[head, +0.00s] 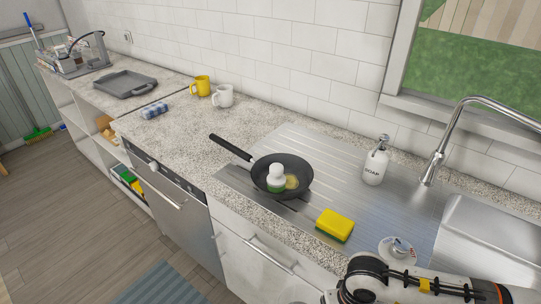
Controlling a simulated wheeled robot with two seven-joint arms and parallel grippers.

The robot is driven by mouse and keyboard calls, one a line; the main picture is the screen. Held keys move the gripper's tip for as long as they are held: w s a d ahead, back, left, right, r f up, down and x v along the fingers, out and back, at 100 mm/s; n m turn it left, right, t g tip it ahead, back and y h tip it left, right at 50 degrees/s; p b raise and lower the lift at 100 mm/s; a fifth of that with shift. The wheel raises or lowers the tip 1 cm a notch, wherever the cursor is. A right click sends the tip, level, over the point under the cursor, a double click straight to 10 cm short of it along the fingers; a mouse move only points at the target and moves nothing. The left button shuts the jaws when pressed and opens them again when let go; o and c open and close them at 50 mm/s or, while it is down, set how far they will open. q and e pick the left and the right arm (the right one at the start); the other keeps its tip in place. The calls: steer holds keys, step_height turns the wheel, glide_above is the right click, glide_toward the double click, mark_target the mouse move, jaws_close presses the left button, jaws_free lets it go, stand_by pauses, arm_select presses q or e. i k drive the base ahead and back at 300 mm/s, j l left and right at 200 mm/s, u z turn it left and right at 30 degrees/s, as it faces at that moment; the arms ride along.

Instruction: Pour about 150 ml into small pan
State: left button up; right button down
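The small pan (297,165), black with a long handle pointing to the upper left, sits on the ribbed steel drainboard left of the sink. A small white bottle-like thing with a green lower part (276,180) is inside the pan and looks upright. A yellowish patch (292,182) shows beside it on the pan floor; I cannot tell whether it is liquid. Part of my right arm comes in at the lower right, but its gripper fingers do not show. My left gripper is out of view.
A yellow and green sponge (335,225), a white round item with a metal piece (398,249) and a soap dispenser (376,164) stand near the pan. The faucet (437,158) rises behind the sink. Mugs (223,96) and a grey tray (125,84) are further left. The counter left of the pan is mostly clear.

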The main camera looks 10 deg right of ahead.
mark_target(299, 174)
steer(key=i+j+z, duration=0.1)
steer(key=j, duration=0.25)
steer(key=i+j+z, duration=0.1)
steer(key=i+j, duration=0.15)
steer(key=j, duration=0.15)
steer(key=i+j+z, duration=0.1)
steer(key=j, duration=0.3)
steer(key=i+j+z, duration=0.1)
steer(key=j, duration=0.3)
steer(key=i, duration=0.05)
